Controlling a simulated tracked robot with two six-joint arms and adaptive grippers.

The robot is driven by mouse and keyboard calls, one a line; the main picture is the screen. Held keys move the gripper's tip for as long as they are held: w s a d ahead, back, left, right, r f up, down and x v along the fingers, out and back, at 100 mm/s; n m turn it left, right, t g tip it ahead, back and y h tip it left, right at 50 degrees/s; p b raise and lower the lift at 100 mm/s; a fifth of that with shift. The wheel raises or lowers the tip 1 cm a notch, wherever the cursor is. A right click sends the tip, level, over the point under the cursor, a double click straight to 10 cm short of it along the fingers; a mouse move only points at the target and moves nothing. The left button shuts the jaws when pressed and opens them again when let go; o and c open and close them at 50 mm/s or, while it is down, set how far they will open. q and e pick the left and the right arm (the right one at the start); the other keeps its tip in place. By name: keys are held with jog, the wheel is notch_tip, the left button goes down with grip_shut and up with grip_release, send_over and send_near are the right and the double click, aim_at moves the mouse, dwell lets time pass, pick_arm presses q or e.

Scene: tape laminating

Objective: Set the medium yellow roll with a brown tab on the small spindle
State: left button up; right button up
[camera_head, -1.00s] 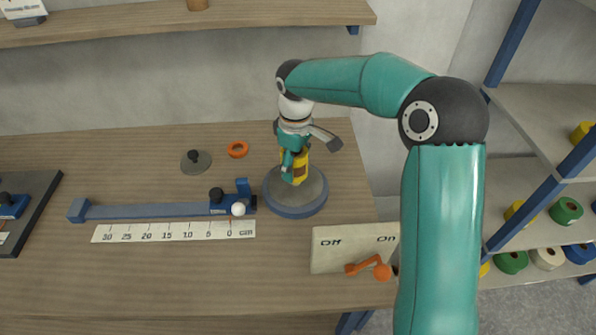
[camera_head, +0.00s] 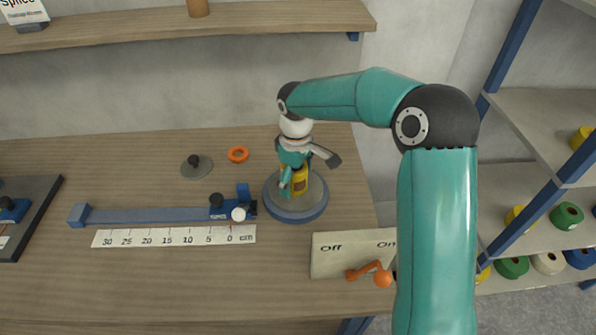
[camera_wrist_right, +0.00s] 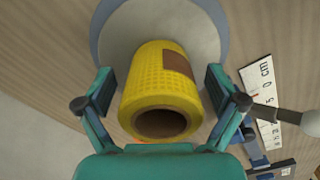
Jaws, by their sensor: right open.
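The yellow roll (camera_head: 300,179) with a brown tab stands over a round grey base with a blue rim (camera_head: 312,207). In the right wrist view the roll (camera_wrist_right: 158,88) shows its brown tab (camera_wrist_right: 177,64) and a dark open bore facing the camera. No spindle post shows in the bore, so I cannot tell whether it is around one. My right gripper (camera_head: 290,183) points down at the roll. In the right wrist view its fingers (camera_wrist_right: 160,92) are open on both sides of the roll, with gaps. My left gripper is not in view.
A blue slide rail (camera_head: 150,214) and a cm scale (camera_head: 170,236) lie left of the base. An orange ring (camera_head: 238,155) and a grey knobbed disc (camera_head: 196,166) lie behind. An Off/On switch box (camera_head: 330,258) stands at front right. Shelves with coloured rolls (camera_head: 567,215) stand at right.

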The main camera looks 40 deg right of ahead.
notch_tip(320, 180, up, 12)
dwell(0.5)
dwell(0.4)
